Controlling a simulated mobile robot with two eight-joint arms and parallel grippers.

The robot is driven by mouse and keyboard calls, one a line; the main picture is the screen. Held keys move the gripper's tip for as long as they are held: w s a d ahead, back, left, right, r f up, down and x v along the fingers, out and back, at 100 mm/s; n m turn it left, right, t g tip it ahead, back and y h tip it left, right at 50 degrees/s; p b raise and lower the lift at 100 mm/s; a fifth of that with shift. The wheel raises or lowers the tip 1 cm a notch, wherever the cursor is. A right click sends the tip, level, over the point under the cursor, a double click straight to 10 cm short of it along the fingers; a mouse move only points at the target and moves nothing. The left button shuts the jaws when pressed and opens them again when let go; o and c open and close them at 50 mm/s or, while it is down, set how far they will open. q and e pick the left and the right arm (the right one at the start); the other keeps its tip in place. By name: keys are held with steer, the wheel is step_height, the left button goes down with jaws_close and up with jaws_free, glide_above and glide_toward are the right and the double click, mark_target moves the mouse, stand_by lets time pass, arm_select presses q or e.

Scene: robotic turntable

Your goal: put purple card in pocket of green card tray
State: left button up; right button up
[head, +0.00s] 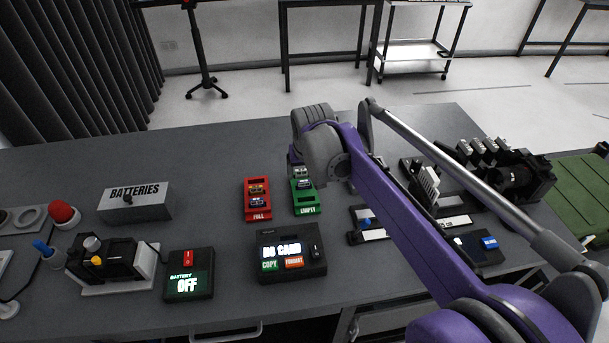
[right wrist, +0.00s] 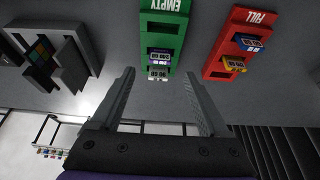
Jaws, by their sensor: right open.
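My left gripper is out of view.
A red tray (head: 257,211) labelled FULL stands left of the green one, holding cards. A NO CARD reader (head: 291,255) is in front. A BATTERIES box (head: 135,203) and BATTERY OFF unit (head: 189,275) stand left. Black devices stand right, partly behind my arm.

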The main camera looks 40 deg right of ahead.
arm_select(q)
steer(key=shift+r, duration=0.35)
arm_select(e)
steer(key=v, duration=0.5)
steer(key=shift+s+r, duration=0.1)
steer(key=shift+r, duration=0.1)
steer(key=shift+f, duration=0.1)
